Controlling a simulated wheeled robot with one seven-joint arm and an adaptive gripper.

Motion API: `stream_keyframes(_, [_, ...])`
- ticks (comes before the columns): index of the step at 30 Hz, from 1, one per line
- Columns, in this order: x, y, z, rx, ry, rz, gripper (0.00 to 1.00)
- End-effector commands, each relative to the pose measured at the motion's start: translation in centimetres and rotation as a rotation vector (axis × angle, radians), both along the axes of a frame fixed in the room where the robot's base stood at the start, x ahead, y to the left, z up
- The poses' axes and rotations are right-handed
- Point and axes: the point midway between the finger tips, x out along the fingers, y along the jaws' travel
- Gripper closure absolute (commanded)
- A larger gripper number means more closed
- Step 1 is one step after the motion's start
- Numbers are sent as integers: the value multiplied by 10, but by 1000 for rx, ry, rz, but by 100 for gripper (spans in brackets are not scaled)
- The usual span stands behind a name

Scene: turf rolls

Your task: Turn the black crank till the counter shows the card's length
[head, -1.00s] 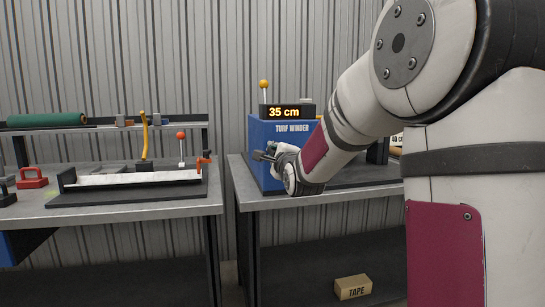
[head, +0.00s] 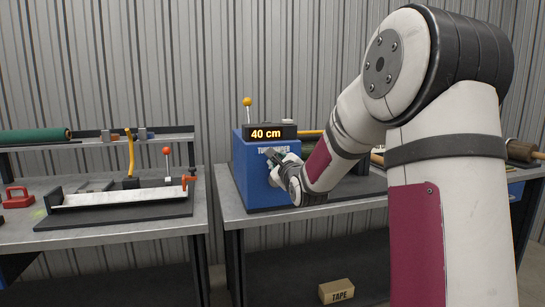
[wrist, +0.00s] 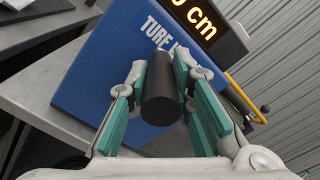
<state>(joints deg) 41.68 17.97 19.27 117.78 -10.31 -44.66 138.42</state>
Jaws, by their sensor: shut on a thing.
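The blue turf winder (head: 252,190) stands on the right bench. The counter (head: 268,132) on top of it reads "40 cm" in orange digits; in the wrist view the counter (wrist: 200,22) shows only partly. My gripper (head: 272,156) is at the winder's front face. In the wrist view my gripper (wrist: 165,100) has its green-padded fingers closed on both sides of the black crank's handle (wrist: 162,92), which points toward the camera. The rest of the crank is hidden behind the handle and fingers. No length card can be read now; my arm covers part of the right bench.
A yellow-knobbed lever (head: 247,103) rises behind the counter. The left bench (head: 110,232) holds a tray with a pale strip (head: 115,197), a red-knobbed lever (head: 167,152) and a red-handled block (head: 17,197). A tape box (head: 337,291) lies below. A yellow bar (wrist: 245,98) is right of the winder.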

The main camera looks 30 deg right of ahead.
Motion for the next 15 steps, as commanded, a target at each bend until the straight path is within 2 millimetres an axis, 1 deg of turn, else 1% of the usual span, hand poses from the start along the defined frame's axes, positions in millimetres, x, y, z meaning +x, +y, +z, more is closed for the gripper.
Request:
stream_keyframes(1, [-2,-6,2,-1,1,-8,100])
stream_keyframes(3, [-3,-8,2,-1,2,-7,100])
stream_keyframes(15, [-5,-15,-1,-1,4,-8,100])
